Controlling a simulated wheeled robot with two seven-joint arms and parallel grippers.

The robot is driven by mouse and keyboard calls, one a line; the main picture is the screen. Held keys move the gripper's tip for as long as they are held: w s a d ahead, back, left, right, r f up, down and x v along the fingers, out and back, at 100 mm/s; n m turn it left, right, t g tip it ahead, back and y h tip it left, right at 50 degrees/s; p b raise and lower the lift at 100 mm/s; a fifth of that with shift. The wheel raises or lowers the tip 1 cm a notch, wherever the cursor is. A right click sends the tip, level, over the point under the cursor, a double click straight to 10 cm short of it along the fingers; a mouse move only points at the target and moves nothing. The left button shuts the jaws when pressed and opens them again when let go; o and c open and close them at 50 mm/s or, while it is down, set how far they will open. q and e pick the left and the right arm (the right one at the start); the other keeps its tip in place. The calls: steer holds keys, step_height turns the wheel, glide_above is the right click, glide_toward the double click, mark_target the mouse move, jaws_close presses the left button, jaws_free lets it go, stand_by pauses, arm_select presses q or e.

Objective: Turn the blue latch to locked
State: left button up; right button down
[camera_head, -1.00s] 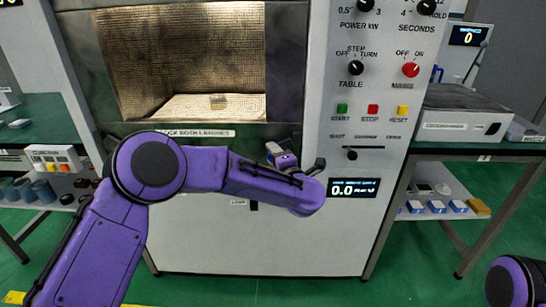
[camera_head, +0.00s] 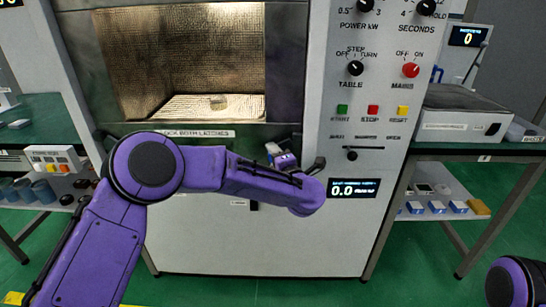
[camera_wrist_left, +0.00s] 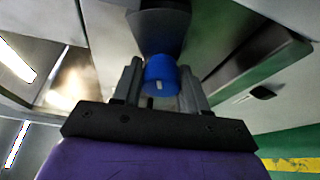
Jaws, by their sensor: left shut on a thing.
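The blue latch (camera_wrist_left: 161,73) shows in the left wrist view as a rounded blue knob below a dark mount. My left gripper (camera_wrist_left: 160,90) is shut on it, with one grey finger on each side. In the head view my left arm reaches across the front of the machine, and the left gripper (camera_head: 283,158) is at the panel just below the chamber opening, partly hidden by my arm. The latch's turn angle cannot be read clearly. A label strip (camera_head: 193,134) about locking both latches runs below the opening. My right gripper is out of view.
The lit mesh chamber (camera_head: 185,55) is at the upper left. The control panel with knobs, coloured buttons and a display (camera_head: 354,188) stands right of my gripper. A dark slider handle (camera_head: 351,155) sticks out there. Side benches (camera_head: 470,146) flank the machine.

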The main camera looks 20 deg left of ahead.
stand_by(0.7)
arm_select(q)
steer(key=o, duration=1)
steer(key=v, duration=1)
steer(key=shift+s+d, duration=0.15)
steer(key=shift+d, duration=0.1)
